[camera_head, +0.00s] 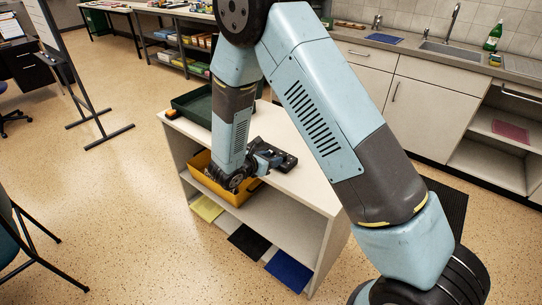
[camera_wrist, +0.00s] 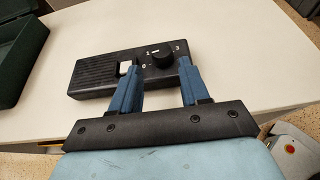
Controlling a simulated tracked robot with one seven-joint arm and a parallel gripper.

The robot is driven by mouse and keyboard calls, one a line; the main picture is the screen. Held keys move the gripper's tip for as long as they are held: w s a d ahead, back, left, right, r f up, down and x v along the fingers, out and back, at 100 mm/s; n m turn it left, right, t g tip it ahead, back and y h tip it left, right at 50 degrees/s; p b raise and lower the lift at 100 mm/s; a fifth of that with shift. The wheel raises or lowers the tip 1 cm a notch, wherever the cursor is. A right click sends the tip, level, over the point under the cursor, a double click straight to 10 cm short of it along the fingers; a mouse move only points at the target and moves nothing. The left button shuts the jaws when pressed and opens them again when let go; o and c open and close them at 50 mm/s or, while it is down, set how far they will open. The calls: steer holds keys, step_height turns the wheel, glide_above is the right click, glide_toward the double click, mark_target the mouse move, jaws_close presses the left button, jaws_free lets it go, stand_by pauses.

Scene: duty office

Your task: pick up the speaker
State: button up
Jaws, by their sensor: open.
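The speaker (camera_wrist: 98,72) is a flat black box with a ribbed grille, a white switch and a round knob. It lies on the pale top of the shelf unit, and part of it shows in the head view (camera_head: 286,160). My gripper (camera_wrist: 158,70) is open, with two blue fingers apart. In the wrist view the left fingertip overlaps the speaker by the white switch, and the right one its right end by the knob. I cannot tell whether they touch it. In the head view my gripper (camera_head: 264,160) is beside the speaker, partly hidden by my arm.
A dark green tray (camera_head: 193,107) sits on the left of the shelf unit's top (camera_head: 312,187); it also shows in the wrist view (camera_wrist: 36,50). A yellow bin (camera_head: 200,163) is on the level below. The top right of the speaker is clear. A sink counter (camera_head: 400,52) stands behind.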

mark_target(282, 155)
steer(key=x, duration=0.5)
steer(key=shift+d+r, duration=0.1)
steer(key=shift+d, duration=0.1)
jaws_close()
stand_by(0.4)
